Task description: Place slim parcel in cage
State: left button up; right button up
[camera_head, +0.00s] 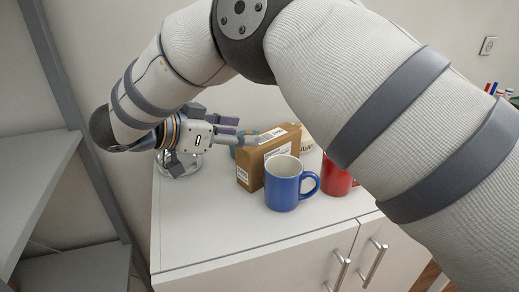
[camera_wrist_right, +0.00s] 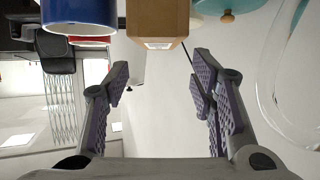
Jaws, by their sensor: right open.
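The slim parcel is a brown cardboard box (camera_head: 249,177) with white labels, standing on the white counter behind the blue mug. Its near end also shows at the top of the right wrist view (camera_wrist_right: 157,20). My right gripper (camera_head: 246,131) reaches in from the left of the parcel, its fingers pointing towards it. In the right wrist view the gripper (camera_wrist_right: 160,82) is open and empty, with the parcel beyond its fingertips, roughly in line with the gap. No cage is clearly recognisable; a wire lattice (camera_wrist_right: 60,110) shows at left in the wrist view. My left gripper is out of view.
A blue mug (camera_head: 283,187) stands in front of the parcel, a red mug (camera_head: 337,178) to its right. A clear glass vessel (camera_head: 178,163) is below my right wrist, a teal item behind the parcel. The counter's front left (camera_head: 200,230) is clear. Grey shelving (camera_head: 45,170) stands left.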

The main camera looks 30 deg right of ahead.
aim_at(265, 138)
jog(key=x, duration=0.8)
jog(key=shift+s+d+f, duration=0.15)
jog(key=shift+f, duration=0.35)
grip_shut()
